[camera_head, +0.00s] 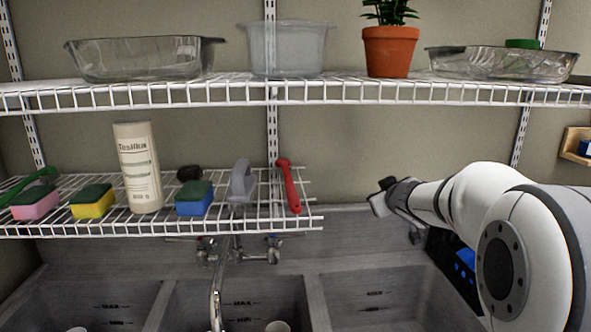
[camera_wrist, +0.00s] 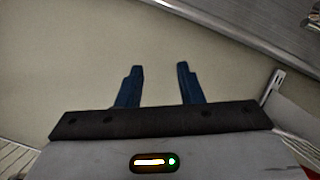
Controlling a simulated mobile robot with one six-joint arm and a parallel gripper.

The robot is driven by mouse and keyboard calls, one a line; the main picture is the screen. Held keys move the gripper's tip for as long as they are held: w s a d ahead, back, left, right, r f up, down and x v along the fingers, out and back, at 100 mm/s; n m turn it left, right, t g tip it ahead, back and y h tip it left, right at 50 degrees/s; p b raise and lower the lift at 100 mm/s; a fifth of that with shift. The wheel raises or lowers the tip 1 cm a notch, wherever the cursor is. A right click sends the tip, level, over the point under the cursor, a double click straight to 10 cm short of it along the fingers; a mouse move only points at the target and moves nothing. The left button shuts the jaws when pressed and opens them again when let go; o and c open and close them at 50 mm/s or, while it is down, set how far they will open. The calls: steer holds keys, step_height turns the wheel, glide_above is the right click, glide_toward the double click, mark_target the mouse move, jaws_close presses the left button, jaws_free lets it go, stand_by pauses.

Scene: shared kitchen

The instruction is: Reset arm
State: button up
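My arm reaches in from the right in the head view, over the right part of the sink. My gripper (camera_wrist: 158,84) shows in the wrist view with its two blue fingers apart and nothing between them. Behind the fingers is only bare beige wall. In the head view the arm's end is near the wall, right of the lower shelf and below the upper shelf; the fingers themselves are hard to make out there.
The lower wire shelf (camera_head: 255,231) holds several sponges, a white canister (camera_head: 138,167), a grey brush (camera_head: 241,182) and a red-handled tool (camera_head: 289,186). The upper wire shelf (camera_head: 330,95) holds glass dishes, a tub (camera_head: 287,48) and a potted plant (camera_head: 390,52). A faucet (camera_head: 217,290) rises from the sink (camera_head: 155,303).

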steer(key=s+a+f+m+g, duration=0.1)
steer(key=s+a+f+g, duration=0.1)
steer(key=s, duration=1)
steer(key=s+a+f+m+g+p, duration=0.1)
steer(key=s+f+g, duration=0.4)
steer(key=s, duration=0.7)
steer(key=s+a+f+m+g+p, duration=0.1)
steer(key=s+a+f+m+g, duration=0.2)
steer(key=s, duration=0.9)
steer(key=shift+s+a+f+g, duration=0.3)
steer(key=shift+a+f+g, duration=0.4)
steer(key=shift+f, duration=0.1)
